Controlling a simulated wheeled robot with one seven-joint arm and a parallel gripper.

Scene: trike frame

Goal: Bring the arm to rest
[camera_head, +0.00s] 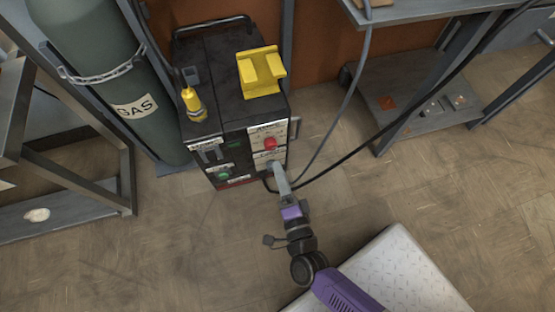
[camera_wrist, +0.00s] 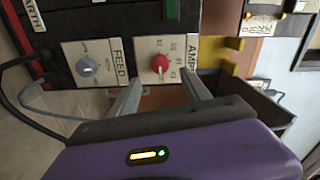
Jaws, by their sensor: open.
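My arm reaches up from the bottom of the head view to the front of a black welding machine (camera_head: 222,110). My gripper (camera_head: 276,168) points at the lower part of its control panel. In the wrist view my gripper (camera_wrist: 161,78) is open, its two grey fingers apart with nothing between them. The red AMPS knob (camera_wrist: 160,63) appears just beyond the gap between the fingertips. The grey FEED knob (camera_wrist: 87,68) lies left of the left finger. I cannot tell whether a finger touches the panel.
A gas cylinder (camera_head: 105,75) stands left of the machine. A yellow holder (camera_head: 262,72) and a yellow bottle-like item (camera_head: 193,103) sit on top. Dark cables run right from the machine's front. A steel table (camera_head: 430,14) stands at right. Open floor (camera_head: 190,250) lies left of my arm.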

